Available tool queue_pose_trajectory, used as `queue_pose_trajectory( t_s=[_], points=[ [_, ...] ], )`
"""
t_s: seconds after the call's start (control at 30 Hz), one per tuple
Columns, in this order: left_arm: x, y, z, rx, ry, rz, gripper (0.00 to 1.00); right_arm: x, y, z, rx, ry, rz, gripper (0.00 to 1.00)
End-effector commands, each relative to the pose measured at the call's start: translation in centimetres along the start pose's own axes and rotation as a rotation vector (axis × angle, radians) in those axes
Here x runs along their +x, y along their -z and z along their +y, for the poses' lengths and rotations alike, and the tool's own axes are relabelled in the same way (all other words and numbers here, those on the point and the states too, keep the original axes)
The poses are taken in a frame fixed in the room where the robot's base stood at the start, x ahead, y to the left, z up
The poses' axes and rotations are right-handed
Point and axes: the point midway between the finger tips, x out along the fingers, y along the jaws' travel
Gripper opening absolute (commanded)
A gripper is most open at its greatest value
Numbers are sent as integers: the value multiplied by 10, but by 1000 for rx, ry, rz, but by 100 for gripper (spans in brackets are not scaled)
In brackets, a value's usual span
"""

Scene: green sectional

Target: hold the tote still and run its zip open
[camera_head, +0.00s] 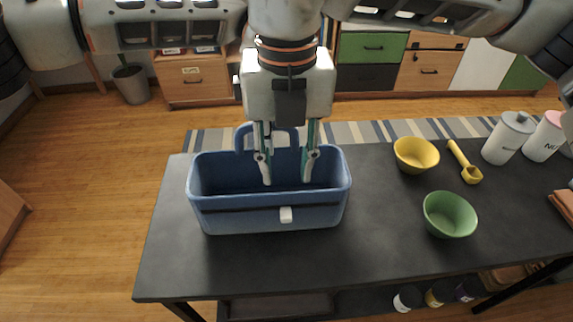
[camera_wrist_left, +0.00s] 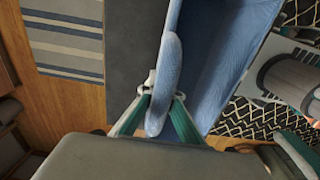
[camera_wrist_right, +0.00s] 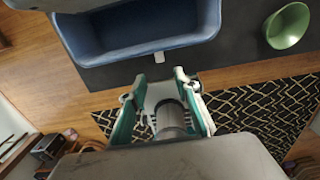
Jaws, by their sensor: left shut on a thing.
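The blue tote (camera_head: 215,220) stands upright on the dark table, its top open. A dark zip line crosses its front wall, with a white zip pull (camera_head: 286,214) right of the middle; the pull also shows in the right wrist view (camera_wrist_right: 159,57). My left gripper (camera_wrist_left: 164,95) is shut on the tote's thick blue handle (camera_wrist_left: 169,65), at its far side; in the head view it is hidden. My right gripper (camera_head: 288,172) is open and empty, fingers pointing down. In the right wrist view it (camera_wrist_right: 158,88) hangs on the near side of the tote, apart from the pull.
A yellow bowl (camera_head: 416,156), a green bowl (camera_head: 450,214), a yellow scoop (camera_head: 464,163) and white canisters (camera_head: 508,138) stand to the right of the tote. The table (camera_head: 165,255) is bare to the left and in front of it. Jars stand below the table.

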Motion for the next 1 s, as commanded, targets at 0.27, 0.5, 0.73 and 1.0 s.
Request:
queue_pose_trajectory(
  t_s=[0.27, 0.5, 0.73, 1.0],
  points=[
    [-1, 0, 0, 0, -1, -1, 0, 6, 2, -4, -128, -86, 44, 0],
    [0, 0, 0, 0, 0, 0, 0, 19, 2, -21, -478, -342, 70, 0],
    [-1, 0, 0, 0, -1, 0, 0, 30, -1, -50, -792, -562, -46, 0],
    [-1, 0, 0, 0, -1, -1, 0, 44, -3, -97, -1118, -685, -300, 0]
  ],
)
